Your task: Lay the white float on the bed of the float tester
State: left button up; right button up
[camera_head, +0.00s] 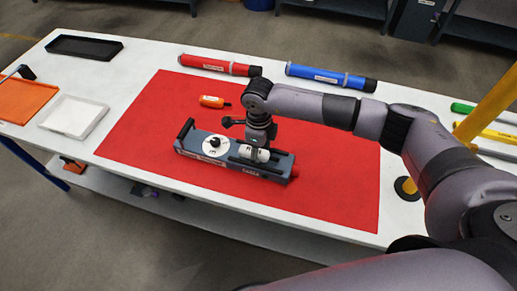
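The float tester (190,143) is a long blue-grey block lying on the red mat, with a white round dial (215,145) and a red end at its right. The white float (254,153) is a short white cylinder with dark marks, lying along the right part of the tester, at its bed. My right gripper (258,143) points down directly over the float, at or very near it. Its fingertips are small and partly hidden, so I cannot tell whether they grip the float. My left gripper is not in view.
The red mat (335,185) is mostly clear. An orange cylinder (211,102) lies behind the tester. A red tube (215,65) and a blue tube (325,76) lie along the back. White (72,116), orange (22,101) and black (85,47) trays stand left.

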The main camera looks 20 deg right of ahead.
notch_tip(320, 180, up, 13)
jog(key=b, duration=0.4)
jog(key=shift+w+f, duration=0.15)
jog(key=shift+f, duration=0.05)
